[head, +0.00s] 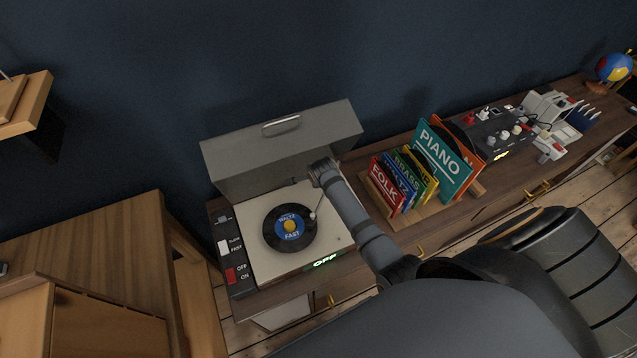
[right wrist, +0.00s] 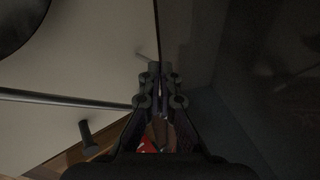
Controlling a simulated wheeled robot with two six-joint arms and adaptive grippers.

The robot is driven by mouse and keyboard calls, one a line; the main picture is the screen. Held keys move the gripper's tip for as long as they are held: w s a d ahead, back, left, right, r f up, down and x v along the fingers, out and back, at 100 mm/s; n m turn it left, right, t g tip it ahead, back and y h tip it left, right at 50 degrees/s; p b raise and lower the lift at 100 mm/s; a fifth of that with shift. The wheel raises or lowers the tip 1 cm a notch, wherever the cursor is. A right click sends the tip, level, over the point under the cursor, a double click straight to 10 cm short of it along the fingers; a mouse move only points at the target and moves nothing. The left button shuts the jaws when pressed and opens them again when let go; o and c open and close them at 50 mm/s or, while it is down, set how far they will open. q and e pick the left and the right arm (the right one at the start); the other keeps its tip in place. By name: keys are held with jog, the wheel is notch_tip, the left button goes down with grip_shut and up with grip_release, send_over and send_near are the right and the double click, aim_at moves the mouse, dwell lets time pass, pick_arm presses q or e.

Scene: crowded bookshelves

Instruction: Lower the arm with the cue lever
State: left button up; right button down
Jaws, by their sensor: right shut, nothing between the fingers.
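The record player (head: 258,262) stands with its grey lid (head: 270,150) raised. A black record with a blue label (head: 290,226) lies on its platter. The pale end of the tone arm (head: 313,215) shows near the record's right edge; my arm hides the rest. My right gripper is over the deck's back right, hidden by its own wrist in the head view. In the right wrist view it (right wrist: 158,72) is shut and empty. A small thin grey piece, perhaps the cue lever (right wrist: 143,57), shows just beyond its fingertips; contact is unclear. A dark rod (right wrist: 60,100) runs left of the fingers.
The side panel has a red switch (head: 231,275) and a white slider (head: 223,247); a green display (head: 325,261) reads OFF. A record rack (head: 405,219) stands right of the player. A dark peg (right wrist: 88,135) rises from the deck near the gripper.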

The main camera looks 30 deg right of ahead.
jog(key=shift+w, duration=0.35)
jog(key=shift+r, duration=0.15)
dwell(0.4)
jog(key=shift+r+p, duration=0.7)
jog(key=shift+p, duration=0.25)
jog(key=v, duration=1.2)
